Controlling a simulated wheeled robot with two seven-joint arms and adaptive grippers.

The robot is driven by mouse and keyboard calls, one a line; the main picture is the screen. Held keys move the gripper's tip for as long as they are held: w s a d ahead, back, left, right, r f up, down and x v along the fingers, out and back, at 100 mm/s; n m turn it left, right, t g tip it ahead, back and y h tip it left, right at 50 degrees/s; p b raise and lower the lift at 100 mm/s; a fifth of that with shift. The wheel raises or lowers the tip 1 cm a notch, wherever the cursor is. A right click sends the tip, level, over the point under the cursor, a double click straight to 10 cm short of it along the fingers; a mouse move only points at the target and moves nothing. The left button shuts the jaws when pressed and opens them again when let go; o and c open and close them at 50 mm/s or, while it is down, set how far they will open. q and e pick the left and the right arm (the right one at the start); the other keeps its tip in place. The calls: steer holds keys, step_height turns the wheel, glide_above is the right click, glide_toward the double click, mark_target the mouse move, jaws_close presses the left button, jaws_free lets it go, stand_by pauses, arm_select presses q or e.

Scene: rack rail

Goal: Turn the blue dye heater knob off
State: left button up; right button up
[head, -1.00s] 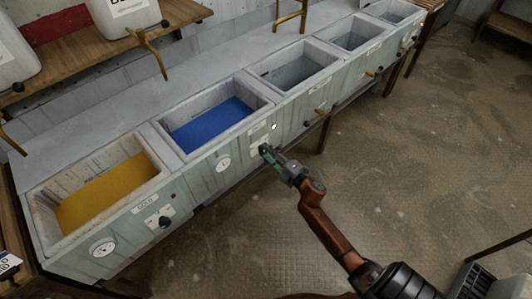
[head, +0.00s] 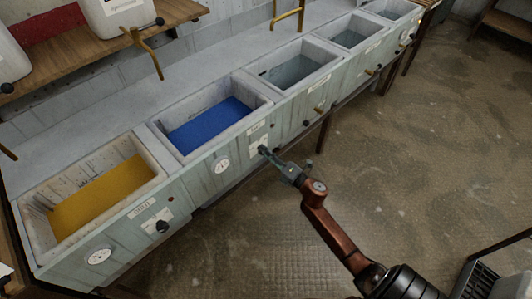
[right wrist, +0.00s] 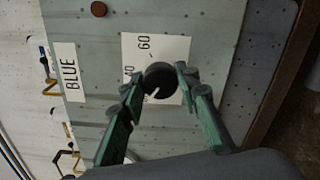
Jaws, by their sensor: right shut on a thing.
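The blue dye basin (head: 160,140) holds blue liquid. Its heater knob (right wrist: 160,78) is black and round with a white pointer mark, on a white scale plate (right wrist: 172,47) showing 60, next to a BLUE label (right wrist: 69,71). The mark points toward the lower part of the right wrist view, away from the 60. My right gripper (head: 264,151) is at the basin's front panel, its green fingers on either side of the knob, shut on it; the fingers also show in the wrist view (right wrist: 159,83). The lamp (right wrist: 98,9) by the label looks dull red-brown. My left gripper is out of view.
The gold basin (head: 27,200) with its own knob (head: 162,227) and a dial gauge (head: 99,256) stands to the left. More basins (head: 304,41) with knobs and taps run to the upper right. The floor (head: 420,160) in front is open.

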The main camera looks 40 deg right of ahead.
steer(key=shift+f, duration=0.15)
steer(key=o, duration=1.2)
steer(key=shift+c, duration=0.2)
steer(key=s+d, duration=0.1)
steer(key=s, duration=1.1)
